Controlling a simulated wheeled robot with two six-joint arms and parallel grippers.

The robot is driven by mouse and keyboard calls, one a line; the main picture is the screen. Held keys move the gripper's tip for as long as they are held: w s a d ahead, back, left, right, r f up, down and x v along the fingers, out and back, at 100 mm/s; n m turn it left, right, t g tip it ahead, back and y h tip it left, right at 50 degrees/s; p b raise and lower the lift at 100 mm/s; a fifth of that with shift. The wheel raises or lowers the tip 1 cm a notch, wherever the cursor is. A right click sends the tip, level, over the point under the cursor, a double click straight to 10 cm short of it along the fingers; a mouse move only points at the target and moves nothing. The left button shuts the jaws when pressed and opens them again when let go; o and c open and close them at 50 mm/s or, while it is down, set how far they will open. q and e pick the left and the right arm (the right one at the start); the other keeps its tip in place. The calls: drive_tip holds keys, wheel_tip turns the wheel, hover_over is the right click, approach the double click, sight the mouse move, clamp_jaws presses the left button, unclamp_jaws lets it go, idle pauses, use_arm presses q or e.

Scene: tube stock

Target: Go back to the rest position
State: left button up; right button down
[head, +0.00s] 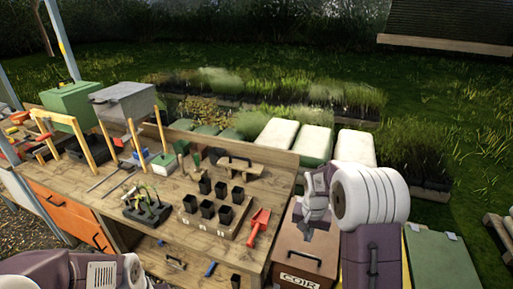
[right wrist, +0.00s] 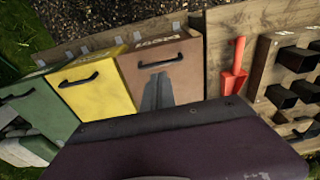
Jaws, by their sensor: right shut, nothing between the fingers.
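My right gripper (head: 300,213) is over the brown lidded bin marked COIR (head: 293,252), at the right end of the bench. In the right wrist view its grey fingers (right wrist: 158,92) are together and empty, in front of the brown bin (right wrist: 185,68). My right forearm hides part of the bins beside it. My left arm shows at the bottom left of the head view, low in front of the bench. Its fingers are out of the frame.
The wooden bench (head: 165,222) holds a tray of black pots (head: 208,209), a red scoop (head: 258,225) and a black seedling tray (head: 147,212). A yellow bin (right wrist: 95,85) and green bins stand beside the brown one. White sacks (head: 313,145) lie behind.

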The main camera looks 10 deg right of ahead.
drive_tip(key=s+a+f+n+b, duration=0.2)
drive_tip(key=s+a+n, duration=0.1)
drive_tip(key=s, duration=0.5)
drive_tip(key=s+a+f+n+b, duration=0.3)
drive_tip(key=s+a, duration=0.3)
drive_tip(key=s, duration=0.2)
drive_tip(key=shift+f+y, duration=0.35)
drive_tip(key=shift+y, duration=0.05)
drive_tip(key=shift+s, duration=0.15)
